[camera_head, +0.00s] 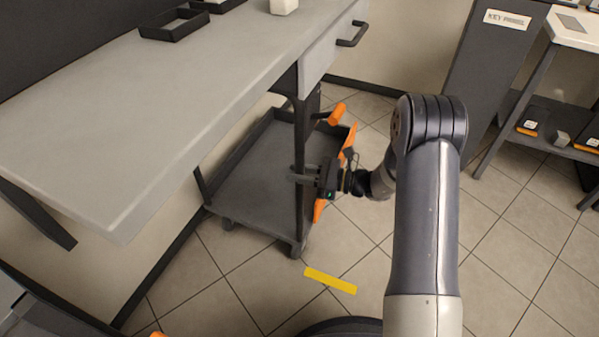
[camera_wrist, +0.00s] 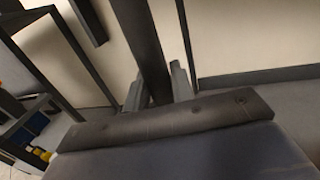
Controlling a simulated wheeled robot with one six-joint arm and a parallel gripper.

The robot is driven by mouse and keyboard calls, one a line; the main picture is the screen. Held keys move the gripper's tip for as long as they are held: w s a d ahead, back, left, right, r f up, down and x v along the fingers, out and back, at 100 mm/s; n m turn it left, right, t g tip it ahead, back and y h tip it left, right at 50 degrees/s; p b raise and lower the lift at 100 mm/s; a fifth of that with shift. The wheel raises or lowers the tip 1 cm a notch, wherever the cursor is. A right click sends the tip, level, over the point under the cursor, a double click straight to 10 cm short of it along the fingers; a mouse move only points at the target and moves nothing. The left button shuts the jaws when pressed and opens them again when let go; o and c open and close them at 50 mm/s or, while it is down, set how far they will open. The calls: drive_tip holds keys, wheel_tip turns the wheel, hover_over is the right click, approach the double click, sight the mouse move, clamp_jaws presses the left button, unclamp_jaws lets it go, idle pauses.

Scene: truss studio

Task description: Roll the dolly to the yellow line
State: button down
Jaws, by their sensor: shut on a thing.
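The dolly (camera_head: 250,185) is a low grey tray with dark rims and casters, partly under the workbench, with orange pieces at its right side. A dark upright post (camera_head: 302,140) stands at its near right corner; I cannot tell where it joins the dolly or the bench. My gripper (camera_head: 308,174) is shut around this post above the tray. The post also shows between my fingers in the wrist view (camera_wrist: 150,45). The yellow line (camera_head: 330,281) is a short strip on the floor, in front of the dolly and apart from it.
The grey workbench (camera_head: 120,110) with a drawer (camera_head: 327,45) overhangs the dolly. A shelf unit (camera_head: 555,140) and a dark panel marked KEY PANEL (camera_head: 500,75) stand at the right. Tiled floor (camera_head: 490,240) between them and my arm is clear.

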drive_tip(key=c, duration=1.3)
unclamp_jaws()
drive_tip(key=shift+o, duration=0.2)
drive_tip(key=s+d+p, duration=0.1)
drive_tip(key=d+p, duration=0.1)
drive_tip(key=d, duration=0.8)
drive_tip(key=shift+s+d, duration=0.3)
drive_tip(key=shift+d, duration=0.1)
drive_tip(key=shift+a, duration=0.1)
drive_tip(key=a, duration=0.3)
drive_tip(key=w+a+b, duration=0.1)
drive_tip(key=a, duration=0.3)
drive_tip(key=a+b, duration=0.1)
drive_tip(key=a, duration=0.2)
drive_tip(key=shift+w+a, duration=0.25)
drive_tip(key=shift+a, duration=0.1)
drive_tip(key=shift+s+a, duration=0.15)
drive_tip(key=shift+s, duration=0.45)
drive_tip(key=shift+s, duration=0.1)
